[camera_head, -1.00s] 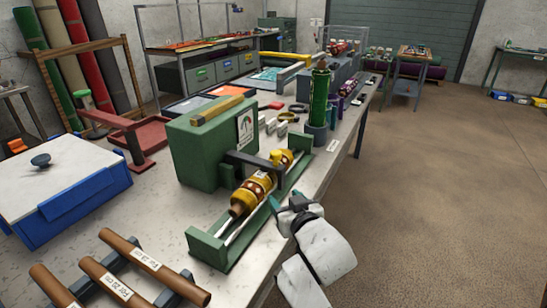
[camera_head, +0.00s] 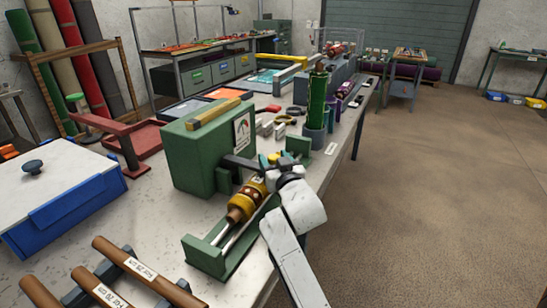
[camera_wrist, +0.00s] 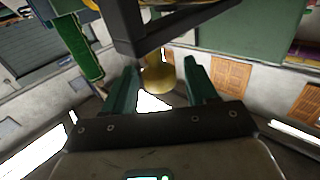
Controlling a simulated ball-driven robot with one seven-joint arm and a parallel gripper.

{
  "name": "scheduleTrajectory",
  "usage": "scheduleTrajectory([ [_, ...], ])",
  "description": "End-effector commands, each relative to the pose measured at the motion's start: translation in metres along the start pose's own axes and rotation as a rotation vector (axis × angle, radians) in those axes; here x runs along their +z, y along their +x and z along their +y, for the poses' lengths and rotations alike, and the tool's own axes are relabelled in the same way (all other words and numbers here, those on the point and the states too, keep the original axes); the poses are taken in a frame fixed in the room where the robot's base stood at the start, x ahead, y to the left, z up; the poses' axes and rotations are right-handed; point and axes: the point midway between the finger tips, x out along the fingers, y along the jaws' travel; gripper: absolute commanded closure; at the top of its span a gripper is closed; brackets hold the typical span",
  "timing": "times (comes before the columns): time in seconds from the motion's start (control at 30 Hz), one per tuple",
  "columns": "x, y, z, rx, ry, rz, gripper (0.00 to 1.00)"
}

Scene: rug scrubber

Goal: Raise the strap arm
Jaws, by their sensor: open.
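The strap arm (camera_head: 240,162) is a dark bar reaching from the green machine box (camera_head: 190,150) across the yellow and brown roller (camera_head: 247,202). In the wrist view the dark bar (camera_wrist: 125,28) crosses the top, close above my fingers. A yellow round knob (camera_wrist: 159,76) shows between my two teal fingers there, apart from both; it also shows in the head view (camera_head: 273,158). Whether it joins the bar is unclear. My gripper (camera_wrist: 163,75) is open and empty. In the head view its fingers are mostly hidden behind my white wrist.
A green cylinder in a grey holder (camera_head: 315,125) stands just beyond my gripper. A green tray frame (camera_head: 207,258) holds the roller. A blue box (camera_head: 60,215) with a white lid is at left, brown tubes (camera_head: 140,265) in front. Open floor lies at right.

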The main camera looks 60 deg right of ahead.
Motion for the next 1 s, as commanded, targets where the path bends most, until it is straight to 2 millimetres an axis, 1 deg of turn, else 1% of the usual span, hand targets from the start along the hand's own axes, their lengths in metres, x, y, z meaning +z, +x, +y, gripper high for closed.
scheduleTrajectory([
  [0.1,-0.0005,0.0063,0.0001,0.0,0.0,0.001,0.43],
  [0.4,-0.0001,0.0074,0.0,0.0,0.0,0.0,0.44],
  [0.9,0.0,0.0072,0.0,0.0,0.0,0.0,0.92],
  [1.0,0.0,0.0072,0.0001,0.0,0.0,0.0,1.0],
])
